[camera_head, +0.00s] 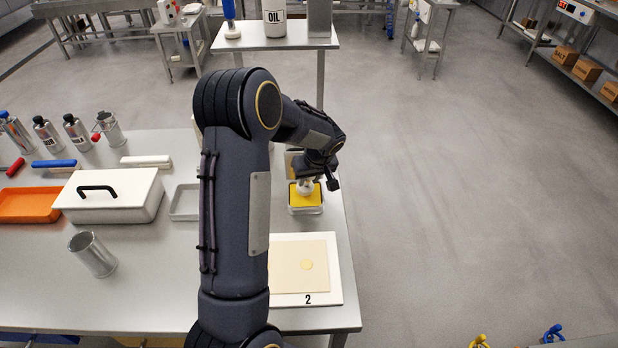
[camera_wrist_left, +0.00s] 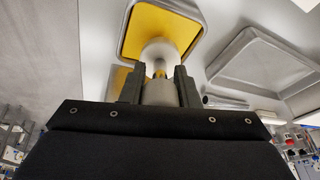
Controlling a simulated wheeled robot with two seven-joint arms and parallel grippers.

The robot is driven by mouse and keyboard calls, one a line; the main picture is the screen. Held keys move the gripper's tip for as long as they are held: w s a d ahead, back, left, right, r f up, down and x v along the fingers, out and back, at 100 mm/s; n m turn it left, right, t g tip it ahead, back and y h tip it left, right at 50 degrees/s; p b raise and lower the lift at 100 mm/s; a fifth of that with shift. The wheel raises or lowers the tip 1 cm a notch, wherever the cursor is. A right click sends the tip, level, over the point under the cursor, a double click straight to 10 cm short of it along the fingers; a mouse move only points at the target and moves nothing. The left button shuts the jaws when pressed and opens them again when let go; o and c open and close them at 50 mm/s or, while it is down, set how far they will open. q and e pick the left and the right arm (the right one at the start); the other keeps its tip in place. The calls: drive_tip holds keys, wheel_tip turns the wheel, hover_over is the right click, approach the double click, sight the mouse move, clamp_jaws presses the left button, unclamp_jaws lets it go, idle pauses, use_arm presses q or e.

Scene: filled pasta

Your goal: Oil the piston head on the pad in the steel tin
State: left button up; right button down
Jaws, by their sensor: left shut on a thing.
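The steel tin (camera_head: 305,211) stands near the right edge of the metal table. Its yellow pad (camera_head: 309,200) shows in the head view, and the pad (camera_wrist_left: 185,38) fills the tin's opening in the wrist view. My left gripper (camera_wrist_left: 158,88) is shut on the pale piston (camera_wrist_left: 158,55), with a finger on each side. In the head view the left gripper (camera_head: 318,172) is just above the tin, and the piston's lower end (camera_head: 305,187) overlaps the pad. I cannot tell whether it presses on the pad. My right gripper is not in view.
A white board (camera_head: 335,285) marked 2 carries a dough sheet (camera_head: 290,260) with a round pale spot. A shallow metal tray (camera_head: 185,202), white lidded box (camera_head: 140,205), orange tray (camera_head: 28,205) and metal cup (camera_head: 92,255) stand to the left. My arm hides part of the table.

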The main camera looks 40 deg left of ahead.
use_arm(q)
drive_tip(key=shift+f+b, duration=0.65)
drive_tip(key=shift+b, duration=0.05)
idle(0.7)
